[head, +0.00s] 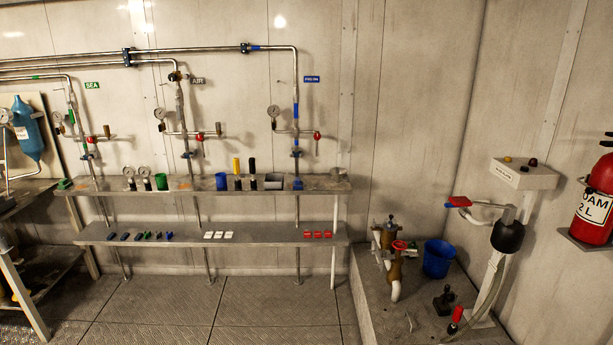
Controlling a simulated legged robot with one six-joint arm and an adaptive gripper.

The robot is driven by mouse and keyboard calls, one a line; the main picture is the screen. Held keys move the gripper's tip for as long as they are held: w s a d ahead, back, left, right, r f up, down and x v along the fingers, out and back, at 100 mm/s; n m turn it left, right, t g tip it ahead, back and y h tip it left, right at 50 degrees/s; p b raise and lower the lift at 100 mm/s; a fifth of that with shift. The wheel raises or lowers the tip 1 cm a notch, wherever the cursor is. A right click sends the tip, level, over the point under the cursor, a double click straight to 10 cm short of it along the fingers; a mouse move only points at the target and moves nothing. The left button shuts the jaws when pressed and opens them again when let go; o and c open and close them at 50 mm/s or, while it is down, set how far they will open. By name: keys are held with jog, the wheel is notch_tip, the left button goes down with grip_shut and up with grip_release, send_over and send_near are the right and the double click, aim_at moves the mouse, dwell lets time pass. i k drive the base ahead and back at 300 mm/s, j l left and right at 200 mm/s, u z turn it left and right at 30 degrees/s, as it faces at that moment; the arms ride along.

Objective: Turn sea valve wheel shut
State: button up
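The green SEA sign (92,86) hangs on the back wall at the left, beside a vertical pipe with green bands (70,112). No sign marks which of these is the sea valve wheel, and I cannot tell whether either valve is open or shut. My gripper is not in view.
A two-tier shelf (160,234) holding cups and small parts runs below the pipes. A blue bucket (438,258) stands near the brass valve. A white post with a control box (523,173) and a red extinguisher (597,203) are at right. The floor (260,310) is clear.

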aim_at(400, 243)
jog(key=i+j+u, duration=0.25)
jog(key=i+u, duration=0.6)
jog(key=i, duration=0.25)
jog(key=i+z, duration=0.3)
jog(key=i, duration=0.2)
jog(key=i+z, duration=0.3)
jog(key=i, duration=0.2)
jog(key=i+j+z, duration=0.3)
jog(key=i, duration=0.2)
jog(key=i+z, duration=0.7)
jog(key=z, duration=0.2)
jog(key=i+j+z, duration=0.2)
jog(key=z, duration=0.25)
jog(key=i+j, duration=0.05)
jog(key=i, duration=0.05)
